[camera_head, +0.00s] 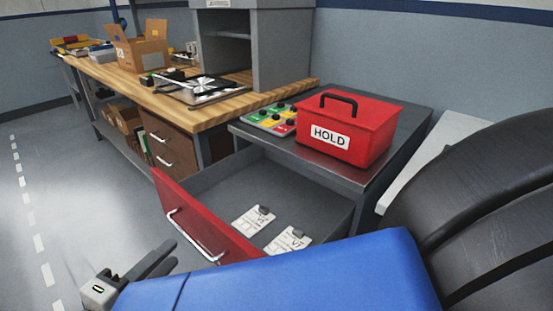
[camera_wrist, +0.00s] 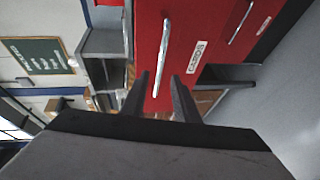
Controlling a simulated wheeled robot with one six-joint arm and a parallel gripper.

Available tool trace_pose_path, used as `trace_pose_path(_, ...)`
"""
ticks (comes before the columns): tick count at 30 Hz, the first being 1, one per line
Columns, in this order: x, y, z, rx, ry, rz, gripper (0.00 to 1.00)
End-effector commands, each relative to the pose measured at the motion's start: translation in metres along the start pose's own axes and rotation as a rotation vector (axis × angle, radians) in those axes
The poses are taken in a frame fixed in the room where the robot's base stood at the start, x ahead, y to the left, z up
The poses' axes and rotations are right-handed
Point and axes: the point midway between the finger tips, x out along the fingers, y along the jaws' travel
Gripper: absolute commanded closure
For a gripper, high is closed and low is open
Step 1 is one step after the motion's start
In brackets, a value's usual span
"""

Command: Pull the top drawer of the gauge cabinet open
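The gauge cabinet (camera_head: 243,132) has a dark grey top and a red front. Its top drawer (camera_head: 172,197) stands far out, and its grey inside is exposed. Two white cards with small grey pieces lie in it. The drawer's silver bar handle (camera_head: 192,238) also shows in the wrist view (camera_wrist: 162,58), on a red front labelled CARDS. My gripper (camera_head: 160,259) is in front of the drawer, left of the handle in the head view. In the wrist view its two fingers (camera_wrist: 163,88) are spread, with nothing held between them. The handle appears ahead of them, apparently clear.
A red HOLD box (camera_head: 360,140) and a tray of coloured pieces (camera_head: 270,119) stand on the cabinet top. A wooden workbench (camera_head: 130,83) with a cardboard box (camera_head: 140,52) runs behind. Open grey floor (camera_head: 75,190) lies to the left. A lower red drawer (camera_wrist: 262,28) appears shut.

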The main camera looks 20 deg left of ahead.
Motion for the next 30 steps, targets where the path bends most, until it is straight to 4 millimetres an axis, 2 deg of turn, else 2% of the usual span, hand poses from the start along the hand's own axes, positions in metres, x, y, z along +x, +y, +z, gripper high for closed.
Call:
trace_pose_path(1, -0.011, -0.001, -0.001, 0.0, 0.003, -0.001, 0.72)
trace_pose_path(6, -0.04, -0.001, -0.001, 0.0, 0.002, -0.001, 0.72)
trace_pose_path(12, -0.058, -0.001, 0.0, 0.0, 0.001, -0.001, 0.72)
trace_pose_path(30, -0.062, 0.0, 0.0, 0.0, 0.0, 0.0, 0.72)
